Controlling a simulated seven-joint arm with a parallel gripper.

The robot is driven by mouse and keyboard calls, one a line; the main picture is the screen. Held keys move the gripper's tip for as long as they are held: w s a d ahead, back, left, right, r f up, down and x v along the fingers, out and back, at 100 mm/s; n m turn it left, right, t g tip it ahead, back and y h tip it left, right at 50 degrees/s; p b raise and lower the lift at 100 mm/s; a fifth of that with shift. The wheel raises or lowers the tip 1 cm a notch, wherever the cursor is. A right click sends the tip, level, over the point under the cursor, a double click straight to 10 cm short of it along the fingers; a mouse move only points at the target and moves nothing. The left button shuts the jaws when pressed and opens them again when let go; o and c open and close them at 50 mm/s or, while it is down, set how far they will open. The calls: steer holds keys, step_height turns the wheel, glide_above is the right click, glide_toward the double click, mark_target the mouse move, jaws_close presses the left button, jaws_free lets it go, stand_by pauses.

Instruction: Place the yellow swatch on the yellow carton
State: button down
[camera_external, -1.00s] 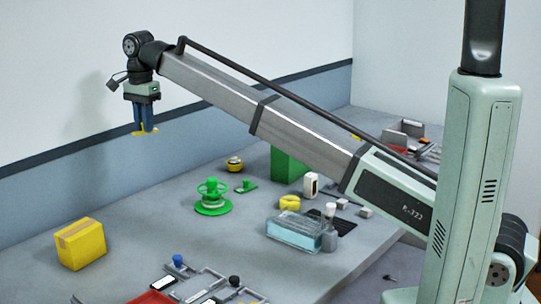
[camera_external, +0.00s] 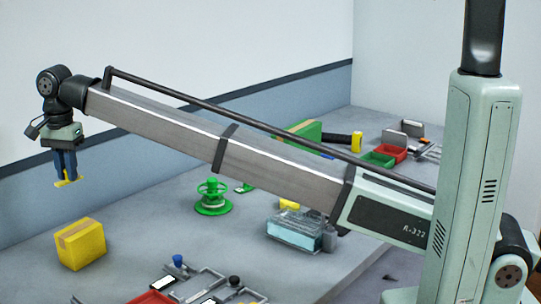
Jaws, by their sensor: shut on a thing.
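The yellow swatch (camera_external: 69,180) is a small flat yellow piece at the tips of my gripper's dark blue fingers. My gripper (camera_external: 66,176) is shut on it and holds it in the air, pointing down. The yellow carton (camera_external: 81,245) is a box with a tan tape strip on top, standing on the table at the lower left. The swatch appears above the carton in the picture and a little to its left, apart from it. How far it is from the carton in depth I cannot tell.
A green valve-like wheel (camera_external: 213,197) stands mid-table. A clear bluish box (camera_external: 295,230) is to its right. A red tray (camera_external: 151,298) and grey holders (camera_external: 203,283) lie at the front. Red (camera_external: 389,152) and green bins (camera_external: 377,160) are at the back right. The table around the carton is clear.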

mark_target(78, 229)
step_height(78, 229, down, 12)
steer(key=shift+f, duration=0.15)
stand_by(0.6)
steer(key=c, duration=1)
jaws_free()
steer(key=shift+f, duration=0.1)
steer(key=shift+c, duration=0.2)
step_height(78, 229, up, 12)
steer(key=shift+r, duration=0.15)
